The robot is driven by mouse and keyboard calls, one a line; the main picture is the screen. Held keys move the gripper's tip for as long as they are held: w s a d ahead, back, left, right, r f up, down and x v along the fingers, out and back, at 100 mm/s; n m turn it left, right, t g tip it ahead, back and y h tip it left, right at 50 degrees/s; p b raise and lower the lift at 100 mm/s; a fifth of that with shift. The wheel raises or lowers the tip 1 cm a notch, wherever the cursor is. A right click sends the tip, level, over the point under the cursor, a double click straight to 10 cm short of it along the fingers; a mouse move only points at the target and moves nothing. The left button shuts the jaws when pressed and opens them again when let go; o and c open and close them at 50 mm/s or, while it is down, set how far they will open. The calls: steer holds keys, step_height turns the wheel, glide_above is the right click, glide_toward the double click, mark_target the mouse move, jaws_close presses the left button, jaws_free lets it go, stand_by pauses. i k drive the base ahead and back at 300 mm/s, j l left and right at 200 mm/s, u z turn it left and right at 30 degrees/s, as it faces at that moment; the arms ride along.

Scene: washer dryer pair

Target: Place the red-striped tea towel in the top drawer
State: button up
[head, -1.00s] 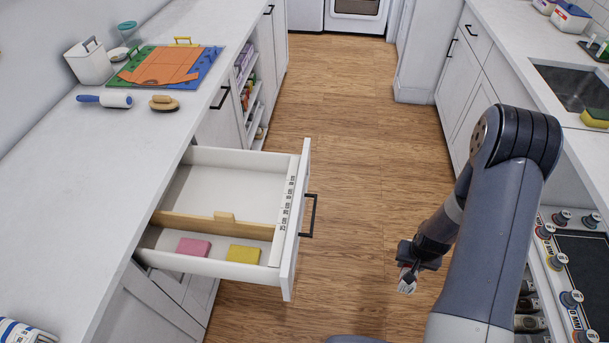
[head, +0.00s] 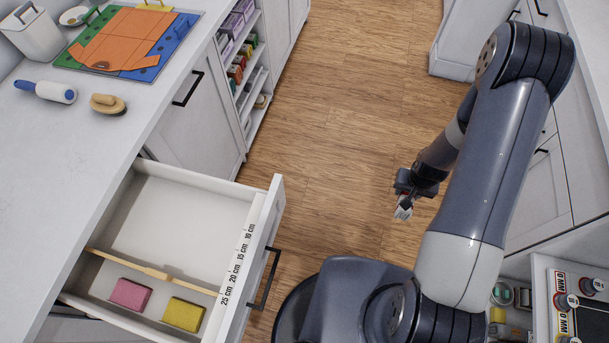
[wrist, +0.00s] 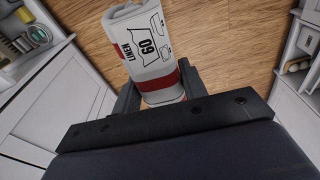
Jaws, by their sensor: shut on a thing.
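The top drawer (head: 262,228) is pulled open on the left in the head view. A wooden divider (head: 150,268) splits it into a large empty compartment at the back and a narrower front one. My gripper (head: 403,208) is over the floor, right of the drawer and apart from it. In the wrist view its jaws are shut on the red-striped tea towel (wrist: 140,50), a white folded bundle with red bands and the print "LINEN 60". In the head view only a small pale part of the towel shows.
A pink sponge (head: 130,294) and a yellow sponge (head: 183,314) lie in the drawer's front compartment. The counter (head: 60,150) holds a lint roller (head: 46,91), a brush (head: 107,104) and a coloured mat (head: 170,55). Floor between drawer and gripper is clear.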

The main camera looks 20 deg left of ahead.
mark_target(219, 212)
steer(key=i+u, duration=0.7)
steer(key=i+l+u, duration=0.3)
steer(key=i, duration=0.2)
steer(key=u, duration=1.05)
steer(key=i+j, duration=0.05)
